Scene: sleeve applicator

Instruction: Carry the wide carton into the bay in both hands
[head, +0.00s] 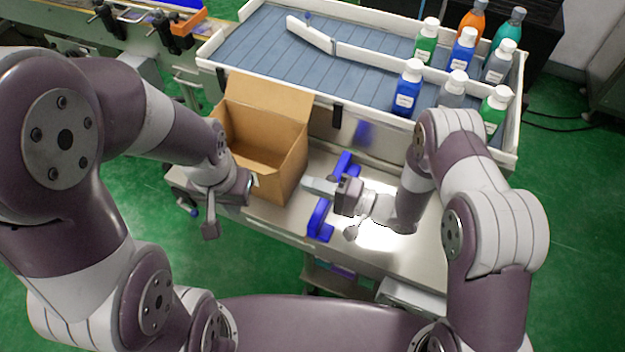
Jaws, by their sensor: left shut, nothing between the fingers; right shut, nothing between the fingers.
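The wide carton (285,178) is brown cardboard with an open top and a raised back flap. It stands on the left part of the metal bench and looks empty. My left gripper (246,188) is at the carton's left front side, shut, its fingertips partly hidden; I cannot tell whether it touches. My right gripper (318,186) is shut and empty, pointing left, a little right of the carton. Two blue brackets (344,162) (319,220) stand on the bench beside and under the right gripper; they seem to mark the bay.
The metal bench (400,258) is clear at its front right. Behind it is a raised conveyor (270,45) with white rails and a white diverter bar (310,33). Several capped bottles (407,90) stand on its right. An orange tray (188,22) lies at the back left.

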